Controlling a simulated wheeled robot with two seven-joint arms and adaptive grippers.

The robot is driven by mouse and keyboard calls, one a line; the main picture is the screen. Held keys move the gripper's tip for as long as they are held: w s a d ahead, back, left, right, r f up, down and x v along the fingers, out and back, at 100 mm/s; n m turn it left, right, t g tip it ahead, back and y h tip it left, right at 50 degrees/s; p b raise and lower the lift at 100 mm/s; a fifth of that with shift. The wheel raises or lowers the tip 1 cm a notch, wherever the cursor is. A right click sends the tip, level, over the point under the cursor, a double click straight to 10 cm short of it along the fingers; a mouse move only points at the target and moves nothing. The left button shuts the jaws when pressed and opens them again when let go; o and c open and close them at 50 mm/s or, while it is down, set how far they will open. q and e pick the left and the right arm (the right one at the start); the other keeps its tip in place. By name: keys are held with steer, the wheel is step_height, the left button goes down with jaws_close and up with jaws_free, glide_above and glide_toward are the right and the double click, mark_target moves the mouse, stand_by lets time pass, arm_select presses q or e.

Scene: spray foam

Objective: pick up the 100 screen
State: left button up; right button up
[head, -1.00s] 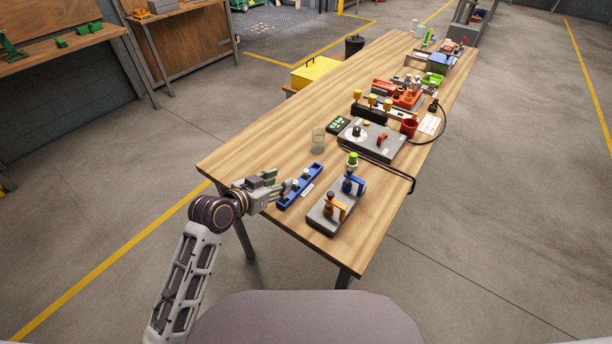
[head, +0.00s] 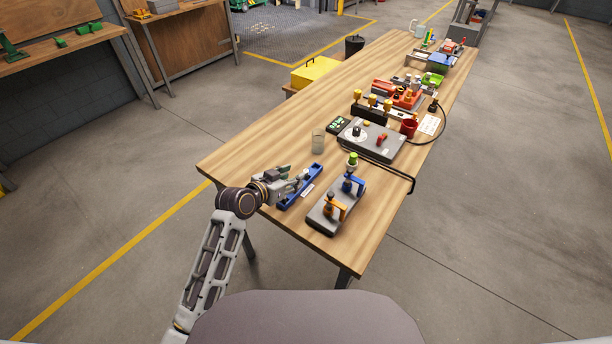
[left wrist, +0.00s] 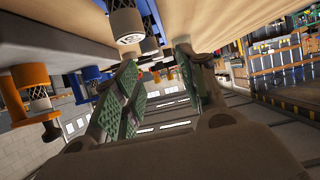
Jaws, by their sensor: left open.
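A blue rack (head: 313,176) lies near the table's front left edge and holds small pale cylinders. My left gripper (head: 298,178) is open at the rack's left side, and it covers part of the rack. In the left wrist view, which looks upside down, its green-padded fingers (left wrist: 158,88) stand apart. A white and metal cylinder with a mesh band (left wrist: 126,22) hangs from the top of that view, just beyond the fingers, and another (left wrist: 149,46) is behind it. I see nothing held. I cannot read which one is the 100 screen. My right gripper is not in view.
A grey stand (head: 322,216) with orange and blue holders is right of the rack. A clear jar (head: 318,140) and a grey device (head: 370,142) stand farther back. Bare tabletop (head: 258,150) lies behind and left of my gripper.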

mark_target(306, 171)
arm_select(q)
steer(key=shift+x, duration=0.85)
steer(key=shift+d, duration=0.1)
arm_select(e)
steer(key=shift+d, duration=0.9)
arm_select(q)
steer(key=shift+w+f, duration=0.1)
steer(key=shift+w, duration=0.05)
steer(key=shift+d+p+x, duration=0.2)
steer(key=shift+p+x, duration=0.1)
steer(key=shift+x, duration=1.2)
steer(key=shift+w+d+f, duration=0.35)
steer(key=shift+w+d, duration=0.05)
steer(key=shift+w, duration=0.1)
steer(key=shift+w+f, duration=0.1)
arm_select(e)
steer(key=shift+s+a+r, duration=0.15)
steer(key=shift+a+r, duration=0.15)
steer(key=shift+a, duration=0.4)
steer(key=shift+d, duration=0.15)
arm_select(q)
steer(key=shift+c, duration=0.2)
